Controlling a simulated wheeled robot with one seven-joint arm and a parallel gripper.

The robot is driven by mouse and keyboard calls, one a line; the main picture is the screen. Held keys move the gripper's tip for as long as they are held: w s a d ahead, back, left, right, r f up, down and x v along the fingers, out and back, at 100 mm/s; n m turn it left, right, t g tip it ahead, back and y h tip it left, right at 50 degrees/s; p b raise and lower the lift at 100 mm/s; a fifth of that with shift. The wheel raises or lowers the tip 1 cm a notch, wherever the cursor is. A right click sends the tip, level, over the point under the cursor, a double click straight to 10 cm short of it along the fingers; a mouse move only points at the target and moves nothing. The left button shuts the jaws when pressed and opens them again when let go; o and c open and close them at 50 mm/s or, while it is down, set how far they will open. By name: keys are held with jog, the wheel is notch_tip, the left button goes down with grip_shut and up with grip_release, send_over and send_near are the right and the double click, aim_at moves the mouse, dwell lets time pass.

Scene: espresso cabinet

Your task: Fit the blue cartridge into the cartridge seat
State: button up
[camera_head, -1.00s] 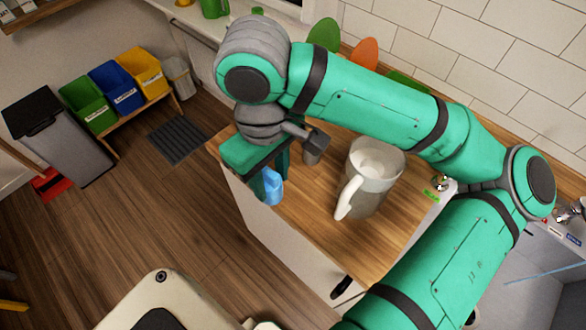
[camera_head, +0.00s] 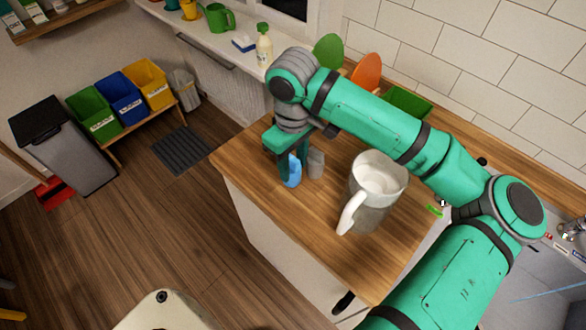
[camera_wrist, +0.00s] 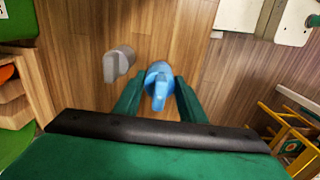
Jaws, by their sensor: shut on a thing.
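The blue cartridge (camera_head: 291,171) is between the fingers of my gripper (camera_head: 284,170), above or at the wooden worktop near its far left part. The wrist view shows the blue cartridge (camera_wrist: 158,82) with a finger on each side, so my gripper (camera_wrist: 158,100) is shut on it. A grey piece of similar shape (camera_head: 315,162) stands just right of it in the head view; it also shows at the left in the wrist view (camera_wrist: 119,63). I cannot tell whether the cartridge touches the worktop. I cannot make out the cartridge seat.
A large white-grey jug (camera_head: 372,195) stands on the wooden worktop (camera_head: 310,230), right of my gripper. A green tray (camera_head: 407,103) and green and orange rounded pieces (camera_head: 366,72) are along the back wall. The worktop's front left is clear.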

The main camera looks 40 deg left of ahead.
aim_at(294, 171)
jog(key=shift+w+f, duration=0.3)
jog(key=shift+f, duration=1.4)
jog(key=shift+f, duration=0.15)
jog(key=o, duration=1.1)
